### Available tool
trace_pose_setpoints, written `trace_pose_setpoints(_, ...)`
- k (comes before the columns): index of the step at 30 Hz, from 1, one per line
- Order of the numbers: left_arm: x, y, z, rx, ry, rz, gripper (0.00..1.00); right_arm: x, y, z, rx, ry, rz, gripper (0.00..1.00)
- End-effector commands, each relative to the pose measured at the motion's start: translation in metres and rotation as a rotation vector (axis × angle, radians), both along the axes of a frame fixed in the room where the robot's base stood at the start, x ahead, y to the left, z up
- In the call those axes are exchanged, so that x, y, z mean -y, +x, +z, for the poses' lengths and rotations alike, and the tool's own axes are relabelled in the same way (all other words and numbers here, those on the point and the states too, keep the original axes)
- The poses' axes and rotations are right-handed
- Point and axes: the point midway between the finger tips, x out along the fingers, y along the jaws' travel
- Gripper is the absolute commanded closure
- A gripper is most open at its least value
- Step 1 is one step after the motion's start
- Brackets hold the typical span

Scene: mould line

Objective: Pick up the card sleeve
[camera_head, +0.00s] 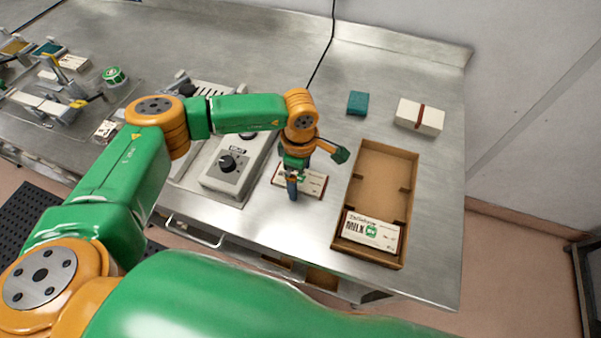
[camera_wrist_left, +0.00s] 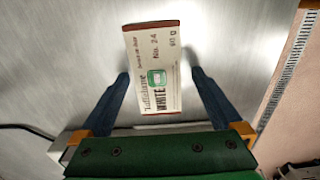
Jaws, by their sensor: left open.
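The card sleeve, a cream sleeve with brown edges (camera_head: 314,184), lies flat on the steel table, partly hidden by my left gripper (camera_head: 312,172) above it. In the left wrist view the sleeve (camera_wrist_left: 152,60) reads "WHITE" and "No. 24" beside a green emblem. It lies slightly tilted between the blue fingers of my left gripper (camera_wrist_left: 159,76), with a gap on each side. The left gripper is open and empty. My right gripper is not in view.
A brown open tray (camera_head: 378,165) to the right holds a "MILK" sleeve (camera_head: 371,231) at its near end. Behind it are a teal block (camera_head: 357,103) and a banded white stack (camera_head: 419,117). A grey machine with a knob (camera_head: 232,168) stands close on the left.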

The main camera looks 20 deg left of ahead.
Motion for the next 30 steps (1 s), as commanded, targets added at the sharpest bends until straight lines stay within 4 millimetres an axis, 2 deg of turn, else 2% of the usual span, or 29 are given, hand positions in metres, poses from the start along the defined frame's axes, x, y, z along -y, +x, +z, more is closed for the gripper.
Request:
trace_pose_setpoints(5,0.0,0.0,-0.003,0.002,-0.001,0.0,0.0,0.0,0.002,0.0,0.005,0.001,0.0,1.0)
trace_pose_setpoints(6,0.0,0.0,-0.003,0.002,-0.001,0.0,0.03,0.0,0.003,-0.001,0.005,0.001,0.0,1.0)
trace_pose_setpoints(12,0.0,0.0,-0.002,0.001,-0.001,0.0,0.57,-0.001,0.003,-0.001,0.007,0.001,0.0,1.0)
trace_pose_setpoints(14,0.0,0.0,-0.002,0.001,-0.001,0.001,0.73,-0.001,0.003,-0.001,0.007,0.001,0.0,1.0)
trace_pose_setpoints(15,0.0,0.0,-0.002,0.001,-0.001,0.001,0.77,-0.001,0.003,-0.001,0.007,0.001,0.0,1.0)
trace_pose_setpoints(23,0.0,0.001,-0.001,0.002,-0.001,0.001,0.77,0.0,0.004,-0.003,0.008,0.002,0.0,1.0)
trace_pose_setpoints(30,0.001,0.002,0.019,0.006,-0.003,0.0,0.77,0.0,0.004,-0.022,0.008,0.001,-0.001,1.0)
